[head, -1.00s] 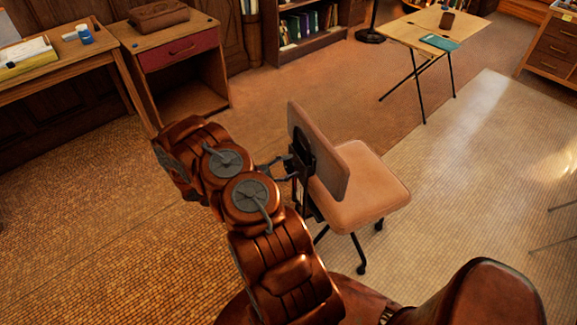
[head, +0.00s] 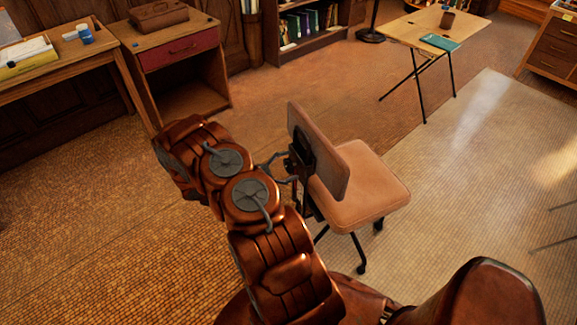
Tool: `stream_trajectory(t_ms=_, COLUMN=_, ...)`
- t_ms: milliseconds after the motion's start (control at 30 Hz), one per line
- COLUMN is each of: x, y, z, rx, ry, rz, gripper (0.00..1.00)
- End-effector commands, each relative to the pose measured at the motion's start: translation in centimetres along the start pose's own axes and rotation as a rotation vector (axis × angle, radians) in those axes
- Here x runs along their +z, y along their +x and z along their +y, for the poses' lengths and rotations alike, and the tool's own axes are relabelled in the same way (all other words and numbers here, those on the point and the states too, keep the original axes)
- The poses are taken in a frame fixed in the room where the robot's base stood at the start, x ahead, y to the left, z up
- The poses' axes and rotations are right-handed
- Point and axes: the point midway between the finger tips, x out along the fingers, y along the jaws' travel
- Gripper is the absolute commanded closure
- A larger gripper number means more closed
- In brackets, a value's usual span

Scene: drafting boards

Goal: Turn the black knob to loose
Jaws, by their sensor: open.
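A chair (head: 360,188) with a tan seat and backrest stands in the middle of the head view, its back turned towards my arm. A black bracket (head: 303,148) is fixed on the rear of the backrest. The black knob cannot be told apart clearly from the dark bracket parts near my fingers. My gripper (head: 288,168) is at the rear of the chair, beside the bracket, with its fingers apart. Whether the fingers touch the knob or stand around it cannot be told. My arm hides part of the gripper's base.
A folding table (head: 408,33) with a teal book and a brown cup stands at the back right. A wooden cabinet (head: 188,57) with a red drawer and a desk (head: 60,72) stand at the back left. The floor between them and the chair is clear.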

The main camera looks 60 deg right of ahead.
Motion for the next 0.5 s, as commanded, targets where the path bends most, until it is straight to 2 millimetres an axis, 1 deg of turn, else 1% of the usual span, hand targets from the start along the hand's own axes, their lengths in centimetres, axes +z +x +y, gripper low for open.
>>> stream_trajectory(t_ms=167, x=0.0, y=0.0, z=0.0, rx=0.001, ry=0.0, rz=0.0, gripper=0.23)
stream_trajectory(t_ms=267, x=0.0, y=-0.3, z=0.0, rx=0.0, ry=0.0, rz=-0.001, gripper=0.23)
stream_trajectory(t_ms=367, x=0.1, y=-1.3, z=0.0, rx=0.0, ry=0.001, rz=-0.002, gripper=0.23)
stream_trajectory(t_ms=500, x=0.1, y=-3.5, z=0.0, rx=-0.001, ry=0.001, rz=-0.004, gripper=0.23)
